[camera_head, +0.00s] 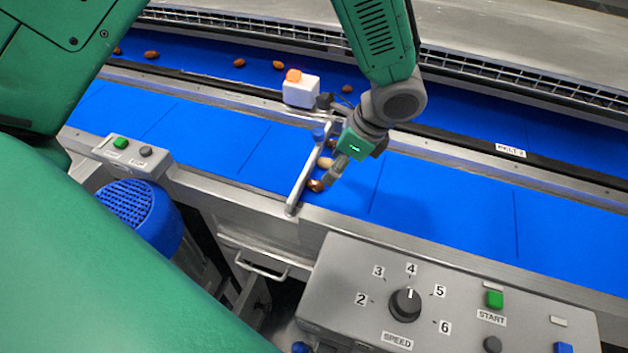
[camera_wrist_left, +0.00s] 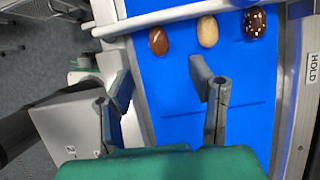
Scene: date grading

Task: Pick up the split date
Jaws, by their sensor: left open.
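Three dates lie in a row on the blue belt against a metal bar. In the left wrist view, a reddish-brown date with a pale mark (camera_wrist_left: 159,41), likely the split one, is at left. A tan date (camera_wrist_left: 207,31) is in the middle and a dark date with white specks (camera_wrist_left: 255,22) is at right. In the head view the brown date (camera_head: 316,186) is nearest the belt's front edge. My left gripper (camera_head: 335,172) is just above the belt beside it. In the wrist view the gripper (camera_wrist_left: 162,82) is open, with nothing between its fingers. My right gripper is not in view.
The metal bar (camera_head: 304,172) crosses the front belt (camera_head: 440,195). A white box with an orange top (camera_head: 300,91) stands behind. A control panel with a speed knob (camera_head: 405,304) is in front. Several dates lie on the back belt (camera_head: 200,50). The front belt right of the gripper is clear.

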